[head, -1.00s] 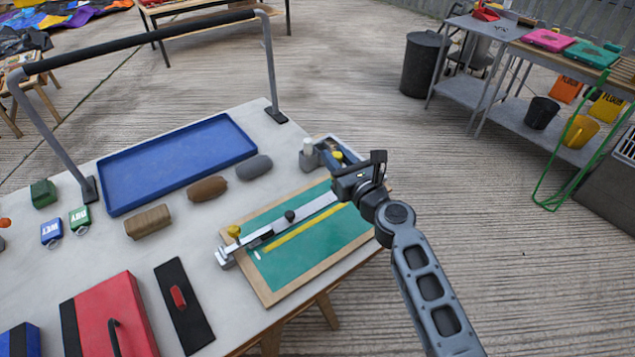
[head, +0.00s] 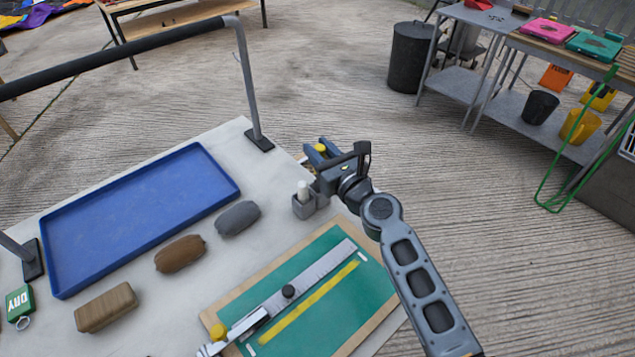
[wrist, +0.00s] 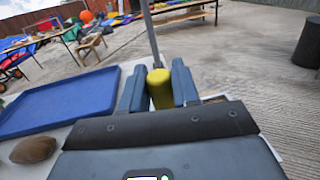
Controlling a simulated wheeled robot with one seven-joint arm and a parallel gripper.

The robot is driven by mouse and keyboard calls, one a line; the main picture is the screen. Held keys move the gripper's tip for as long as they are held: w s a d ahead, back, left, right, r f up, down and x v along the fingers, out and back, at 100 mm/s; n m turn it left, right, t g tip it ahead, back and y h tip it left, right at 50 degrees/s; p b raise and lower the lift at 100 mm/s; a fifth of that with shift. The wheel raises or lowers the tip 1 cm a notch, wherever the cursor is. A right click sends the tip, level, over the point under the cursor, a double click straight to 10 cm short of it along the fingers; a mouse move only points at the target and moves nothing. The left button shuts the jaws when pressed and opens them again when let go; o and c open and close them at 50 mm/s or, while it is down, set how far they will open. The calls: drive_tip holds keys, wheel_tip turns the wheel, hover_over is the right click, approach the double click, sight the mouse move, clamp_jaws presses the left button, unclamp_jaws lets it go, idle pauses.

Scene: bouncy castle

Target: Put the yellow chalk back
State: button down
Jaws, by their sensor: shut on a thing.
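My gripper (head: 320,152) is shut on the yellow chalk (wrist: 160,89), a thick cylinder between its two blue-grey fingers in the wrist view. In the head view the chalk's end (head: 321,148) shows between the fingers. They are at the far right edge of the table, just beyond a small grey holder (head: 305,208). A white chalk (head: 303,189) stands upright in the holder. My gripper partly hides the holder's right side, so I cannot tell whether it has an empty place.
A green board (head: 325,300) with a wooden frame, metal ruler and yellow strip lies in front of the holder. A blue tray (head: 60,290), a grey block (head: 238,218) and brown blocks (head: 181,253) lie left. A rail post (head: 245,85) rises at the back.

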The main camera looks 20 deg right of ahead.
drive_tip(key=shift+f+b, duration=2.4)
drive_tip(key=shift+f, duration=1.5)
drive_tip(key=shift+f, duration=0.15)
drive_tip(key=c, duration=1.1)
unclamp_jaws()
drive_tip(key=shift+r, duration=0.3)
drive_tip(key=s, duration=0.4)
drive_tip(key=s+d, duration=0.1)
drive_tip(key=s, duration=0.3)
drive_tip(key=s+d, duration=0.1)
drive_tip(key=s, duration=0.3)
drive_tip(key=shift+f, duration=0.1)
